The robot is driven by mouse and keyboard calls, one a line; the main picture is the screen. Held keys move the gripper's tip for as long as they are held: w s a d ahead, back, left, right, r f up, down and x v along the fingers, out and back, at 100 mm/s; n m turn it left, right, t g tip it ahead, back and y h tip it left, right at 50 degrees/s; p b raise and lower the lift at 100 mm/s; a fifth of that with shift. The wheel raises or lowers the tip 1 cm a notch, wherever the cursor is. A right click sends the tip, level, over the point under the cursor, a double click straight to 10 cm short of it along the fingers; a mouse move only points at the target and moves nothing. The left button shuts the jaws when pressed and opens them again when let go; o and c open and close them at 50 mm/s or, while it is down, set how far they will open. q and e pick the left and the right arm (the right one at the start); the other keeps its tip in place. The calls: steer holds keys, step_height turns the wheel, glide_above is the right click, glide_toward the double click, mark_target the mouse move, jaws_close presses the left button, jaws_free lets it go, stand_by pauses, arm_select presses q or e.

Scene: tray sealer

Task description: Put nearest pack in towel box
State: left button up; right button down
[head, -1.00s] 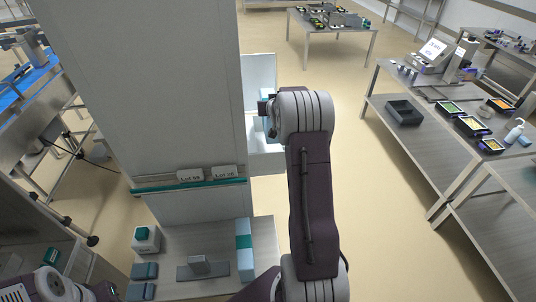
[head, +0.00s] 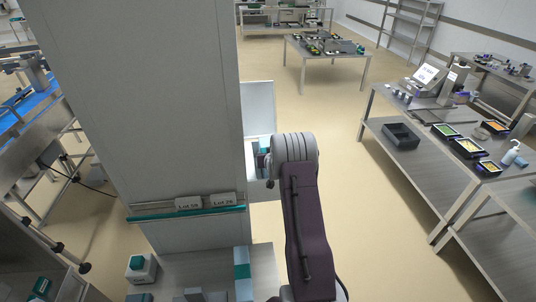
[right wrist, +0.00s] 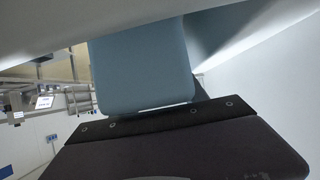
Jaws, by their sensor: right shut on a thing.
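In the right wrist view a plain light-blue pack (right wrist: 142,62) sits at the dark jaws of my right gripper (right wrist: 150,108), which is shut on it. Pale walls lie close above and to the right of the pack. In the head view the white box (head: 260,187) stands beside the tall grey cabinet, with a pale panel upright behind it. My right wrist is over the box and hides the jaws and most of the pack. I cannot tell whether the pack touches the box. My left gripper is out of view.
The grey cabinet (head: 185,110) stands close on the left, with a teal-edged label ledge (head: 187,211). A steel bench (head: 400,150) is at right; floor between is clear.

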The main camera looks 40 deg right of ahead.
steer(key=shift+f, duration=0.1)
steer(key=c, duration=0.6)
jaws_free()
steer(key=b+v, duration=0.2)
steer(key=v, duration=1)
steer(key=shift+b, duration=0.35)
steer(key=shift+s, duration=0.1)
